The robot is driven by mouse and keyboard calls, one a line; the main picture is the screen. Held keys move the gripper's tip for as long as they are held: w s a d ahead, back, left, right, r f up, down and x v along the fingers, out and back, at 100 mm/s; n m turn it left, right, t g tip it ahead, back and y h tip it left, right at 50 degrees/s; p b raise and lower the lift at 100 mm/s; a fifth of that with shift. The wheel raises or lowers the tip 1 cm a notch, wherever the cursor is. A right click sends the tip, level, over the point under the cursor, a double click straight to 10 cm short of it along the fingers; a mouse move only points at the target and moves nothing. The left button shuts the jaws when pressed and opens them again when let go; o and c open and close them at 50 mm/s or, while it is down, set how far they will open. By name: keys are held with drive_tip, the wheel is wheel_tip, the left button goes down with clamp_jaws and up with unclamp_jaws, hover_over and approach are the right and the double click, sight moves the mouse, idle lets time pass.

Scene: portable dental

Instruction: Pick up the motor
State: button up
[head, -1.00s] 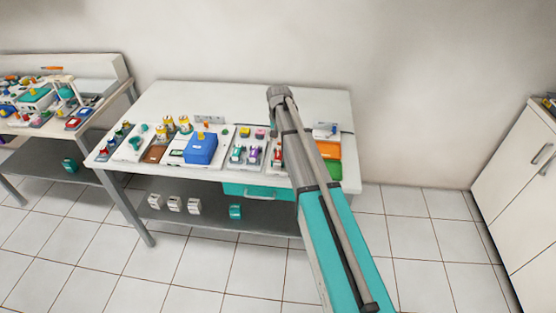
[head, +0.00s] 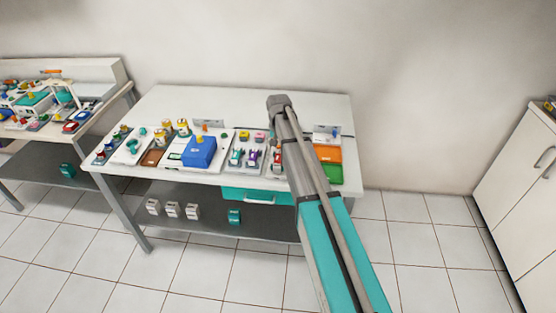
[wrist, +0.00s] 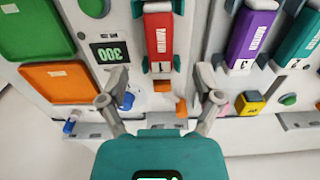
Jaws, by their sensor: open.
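In the wrist view, a red motor (wrist: 159,42) labelled 1 lies on a white panel, ahead of my gripper (wrist: 160,84) and roughly centred between its fingers. The gripper is open, with nothing between the fingertips that I can see held. My gripper is hidden behind the arm there.
An orange tray (wrist: 58,82) and green tray (wrist: 35,28) lie left of the red motor, beside a display (wrist: 107,53). A yellow block (wrist: 249,103) is at the right. The white table (head: 230,99) has clear room at the back; a blue box (head: 199,150) stands left.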

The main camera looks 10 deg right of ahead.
sight(278, 156)
drive_tip(key=shift+w+f+b, duration=0.1)
drive_tip(key=shift+f+b, duration=2.25)
drive_tip(key=shift+f, duration=0.15)
clamp_jaws()
